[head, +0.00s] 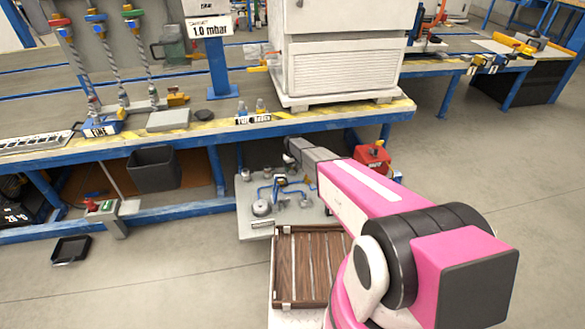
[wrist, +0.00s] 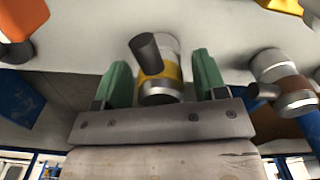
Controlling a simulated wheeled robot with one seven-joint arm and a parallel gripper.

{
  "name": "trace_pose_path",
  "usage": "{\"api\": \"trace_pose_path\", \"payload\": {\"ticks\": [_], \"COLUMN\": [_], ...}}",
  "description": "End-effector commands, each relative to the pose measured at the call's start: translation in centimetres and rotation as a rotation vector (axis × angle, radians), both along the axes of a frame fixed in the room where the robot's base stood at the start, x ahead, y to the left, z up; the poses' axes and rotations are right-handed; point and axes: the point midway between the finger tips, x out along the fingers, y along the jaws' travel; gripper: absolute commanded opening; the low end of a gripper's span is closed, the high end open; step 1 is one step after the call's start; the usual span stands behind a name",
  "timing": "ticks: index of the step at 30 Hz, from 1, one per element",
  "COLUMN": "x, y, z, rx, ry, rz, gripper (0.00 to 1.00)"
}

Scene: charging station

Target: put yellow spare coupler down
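The yellow spare coupler (wrist: 174,72), a silver cylinder with a yellow band and a dark side stub, is between my gripper's (wrist: 162,75) two green fingers in the wrist view. A narrow gap shows on each side of it, so the fingers look open around it and not pressed on it. The coupler's far end meets a pale surface (wrist: 225,25); whether it rests on it I cannot tell. In the head view my pink arm reaches toward the bench's front edge, and I cannot make out my fingers or the yellow band there.
A similar coupler with a brown band (wrist: 272,78) stands close on the right in the wrist view. An orange object (wrist: 18,28) is at upper left. In the head view, a blue-edged bench (head: 190,136) carries a white cabinet (head: 340,68); a slatted wooden crate (head: 310,265) lies below.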

Motion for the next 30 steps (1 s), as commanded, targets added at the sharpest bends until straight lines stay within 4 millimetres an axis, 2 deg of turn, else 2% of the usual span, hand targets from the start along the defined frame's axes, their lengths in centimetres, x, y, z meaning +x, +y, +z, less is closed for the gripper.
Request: {"api": "trace_pose_path", "payload": {"ticks": [7, 11, 24, 30], "x": [0.0, -0.1, -0.1, -0.1], "y": [0.0, 0.0, 0.0, 0.0], "z": [0.2, 1.4, 9.7, 11.8], "rx": [0.000, 0.000, 0.000, 0.000], "ry": [0.000, -0.001, -0.002, -0.001], "rz": [0.000, 0.000, 0.000, 0.000], "gripper": [0.65, 0.65, 0.65, 0.65]}}
